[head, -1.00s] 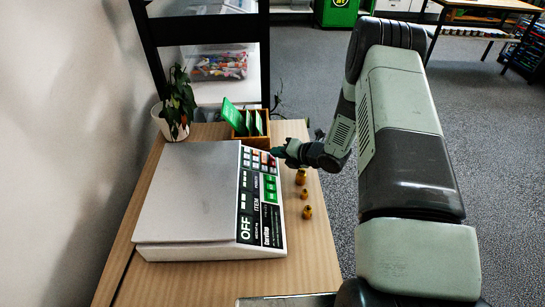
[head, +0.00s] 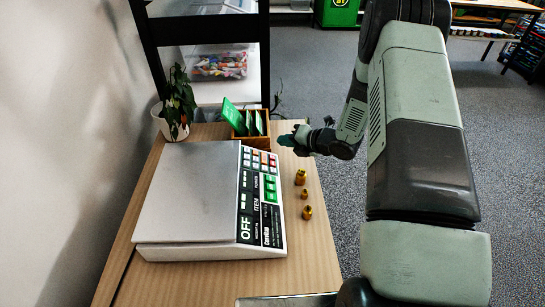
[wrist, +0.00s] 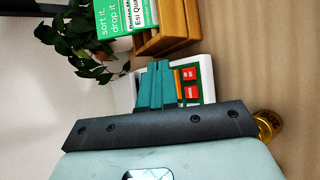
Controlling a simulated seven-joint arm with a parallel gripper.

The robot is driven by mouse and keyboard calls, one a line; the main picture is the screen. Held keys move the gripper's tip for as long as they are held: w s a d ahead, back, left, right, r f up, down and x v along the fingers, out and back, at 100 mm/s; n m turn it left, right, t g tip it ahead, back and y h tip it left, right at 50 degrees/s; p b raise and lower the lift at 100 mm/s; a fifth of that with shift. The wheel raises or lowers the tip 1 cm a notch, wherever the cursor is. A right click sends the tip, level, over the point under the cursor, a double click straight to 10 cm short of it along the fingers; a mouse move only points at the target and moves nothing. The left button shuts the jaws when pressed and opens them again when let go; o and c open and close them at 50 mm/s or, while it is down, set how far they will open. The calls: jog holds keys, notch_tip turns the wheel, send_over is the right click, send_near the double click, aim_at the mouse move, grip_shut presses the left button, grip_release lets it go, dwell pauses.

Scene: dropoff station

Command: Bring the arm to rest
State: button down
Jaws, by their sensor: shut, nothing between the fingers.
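My gripper (head: 284,140) is above the right part of the table, near the far right corner of the scale (head: 190,195). Its teal fingers also show in the wrist view (wrist: 155,84), closed together with nothing between them. In the wrist view the fingers overlap part of the scale's keypad (wrist: 192,88). In the head view the gripper sits apart from the scale, and my arm reaches in from the right.
Several brass weights (head: 301,177) stand right of the scale. A wooden box (head: 249,138) with green cards stands behind it. A potted plant (head: 175,105) is at the table's back left. The table's (head: 318,255) front right is clear.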

jog(key=shift+d+r, duration=0.2)
jog(key=shift+r, duration=0.25)
dwell(0.5)
